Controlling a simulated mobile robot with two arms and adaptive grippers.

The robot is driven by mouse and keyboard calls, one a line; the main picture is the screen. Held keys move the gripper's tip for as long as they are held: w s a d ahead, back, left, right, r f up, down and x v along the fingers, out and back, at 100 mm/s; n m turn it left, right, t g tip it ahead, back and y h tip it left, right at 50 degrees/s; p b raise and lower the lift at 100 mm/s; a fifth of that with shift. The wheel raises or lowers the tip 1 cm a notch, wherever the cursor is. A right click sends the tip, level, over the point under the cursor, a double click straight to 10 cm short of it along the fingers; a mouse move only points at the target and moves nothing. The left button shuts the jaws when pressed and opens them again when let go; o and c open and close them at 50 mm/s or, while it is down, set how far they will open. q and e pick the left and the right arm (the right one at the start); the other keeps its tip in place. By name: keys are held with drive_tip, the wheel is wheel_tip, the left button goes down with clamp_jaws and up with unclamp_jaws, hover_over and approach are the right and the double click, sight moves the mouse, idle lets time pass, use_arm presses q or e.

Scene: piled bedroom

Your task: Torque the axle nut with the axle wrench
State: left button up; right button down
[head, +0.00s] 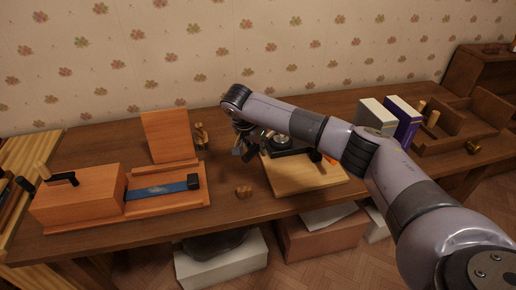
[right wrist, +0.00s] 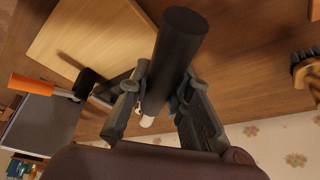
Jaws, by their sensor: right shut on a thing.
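My right gripper (head: 247,146) is over the table, at the left edge of a light wooden board (head: 300,180). In the right wrist view its fingers (right wrist: 160,108) are shut on a thick black cylinder (right wrist: 178,50) with a small pale tip. The cylinder looks like the handle of the axle wrench. A dark fixture (head: 285,143) stands at the back of the board, partly hidden by my right arm. I cannot make out the axle nut. An orange-handled part (right wrist: 32,85) shows at the left of the right wrist view. My left gripper is not in view.
A wooden box with a crank (head: 80,200) and a wooden stand with a blue strap (head: 160,190) are on the left. Upright books (head: 402,122) and a wooden tray (head: 455,145) are on the right.

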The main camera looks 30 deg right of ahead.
drive_tip(key=shift+r, duration=0.1)
drive_tip(key=shift+r+p, duration=1.1)
drive_tip(key=shift+r, duration=0.45)
